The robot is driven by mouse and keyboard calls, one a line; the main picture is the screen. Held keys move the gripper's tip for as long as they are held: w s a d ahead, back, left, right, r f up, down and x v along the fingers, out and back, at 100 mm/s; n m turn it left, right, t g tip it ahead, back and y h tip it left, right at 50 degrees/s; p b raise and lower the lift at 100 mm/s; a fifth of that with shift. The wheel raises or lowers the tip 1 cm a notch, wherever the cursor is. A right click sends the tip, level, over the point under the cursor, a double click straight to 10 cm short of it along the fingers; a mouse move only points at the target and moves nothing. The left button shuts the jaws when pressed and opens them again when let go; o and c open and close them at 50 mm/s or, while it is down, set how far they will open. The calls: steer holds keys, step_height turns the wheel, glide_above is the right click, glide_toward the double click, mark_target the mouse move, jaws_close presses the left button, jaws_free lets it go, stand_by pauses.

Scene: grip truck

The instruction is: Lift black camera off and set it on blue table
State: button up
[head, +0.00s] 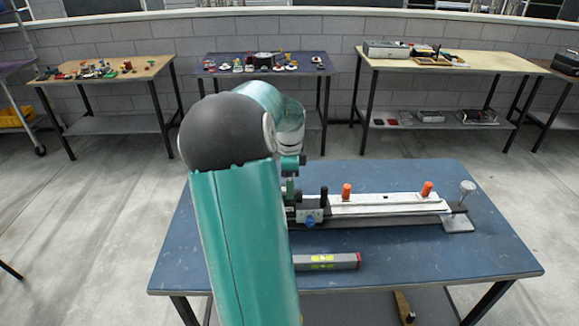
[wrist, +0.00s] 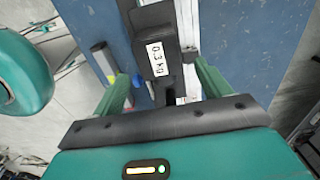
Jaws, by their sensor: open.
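The black camera (wrist: 153,22) is a dark block with a white "0.3 kg" label in the wrist view. My gripper (wrist: 163,72) is open, with one green finger on each side of the camera's lower part. I cannot tell whether the fingers touch it. The blue table (head: 430,262) stands in front of me in the head view, and its worn top also shows in the wrist view (wrist: 240,40). In the head view my arm hides most of the gripper and the camera.
A long slider rail (head: 385,206) with a white plate, two orange knobs (head: 347,190) and a grey knob at its right end lies on the table. A grey level (head: 330,262) with a yellow vial lies nearer me. The table's front right is bare. Benches line the wall behind.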

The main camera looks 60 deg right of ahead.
steer(key=shift+f, duration=2.8)
steer(key=c, duration=1)
steer(key=shift+c, duration=0.2)
steer(key=shift+r, duration=1.3)
steer(key=shift+r, duration=2.5)
steer(key=shift+r, duration=0.15)
step_height(320, 180, up, 13)
steer(key=shift+r, duration=0.1)
